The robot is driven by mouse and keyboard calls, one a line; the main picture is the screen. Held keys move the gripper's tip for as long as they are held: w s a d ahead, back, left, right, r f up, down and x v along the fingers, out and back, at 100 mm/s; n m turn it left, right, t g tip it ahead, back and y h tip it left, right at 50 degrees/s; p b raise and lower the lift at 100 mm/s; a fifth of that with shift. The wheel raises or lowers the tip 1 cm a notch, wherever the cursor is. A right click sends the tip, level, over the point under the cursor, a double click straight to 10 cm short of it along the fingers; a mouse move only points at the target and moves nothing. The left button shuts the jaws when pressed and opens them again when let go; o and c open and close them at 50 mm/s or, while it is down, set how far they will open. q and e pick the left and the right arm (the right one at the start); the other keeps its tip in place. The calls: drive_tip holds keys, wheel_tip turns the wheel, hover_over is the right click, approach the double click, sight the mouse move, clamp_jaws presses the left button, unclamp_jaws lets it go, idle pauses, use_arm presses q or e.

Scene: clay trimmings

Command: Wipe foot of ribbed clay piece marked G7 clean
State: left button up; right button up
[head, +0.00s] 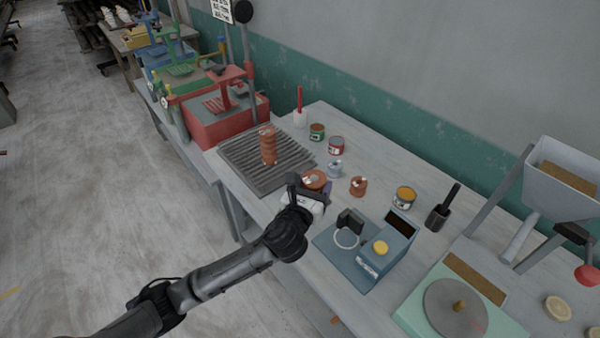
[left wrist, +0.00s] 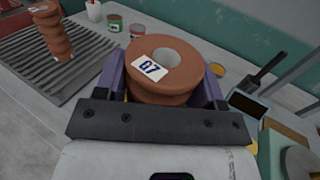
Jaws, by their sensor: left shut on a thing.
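The ribbed clay piece marked G7 (left wrist: 165,68) is terracotta brown, with a round hole in its top and a white G7 label. It sits between the purple fingers of my left gripper (left wrist: 165,85), which is shut on it. In the head view the same piece (head: 314,179) shows at my left gripper (head: 311,190), over the front part of the bench. Its foot is hidden in both views, and I cannot tell whether it touches the bench. My right gripper is not in view.
A taller ribbed clay piece (head: 268,147) stands on a slatted grey rack (head: 240,165). A small clay piece (head: 358,186) and several cans stand behind my gripper. A blue device (head: 393,245) with a ring and a green device with a grey disc (head: 455,312) are to the right.

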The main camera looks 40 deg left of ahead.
use_arm(q)
drive_tip(key=w+a+f+n+y+b, duration=0.1)
drive_tip(key=w+a+f, duration=0.1)
drive_tip(key=a+f, duration=0.2)
drive_tip(key=w+a+f+n+g+y+b, duration=0.1)
drive_tip(key=w+a+f+y+b, duration=0.1)
drive_tip(key=a+f, duration=0.3)
drive_tip(key=shift+w+a, duration=0.3)
idle(0.3)
idle(0.3)
drive_tip(key=shift+f, duration=0.15)
idle(0.6)
drive_tip(key=shift+f+b, duration=0.4)
drive_tip(key=shift+b, duration=0.1)
idle(0.4)
idle(0.3)
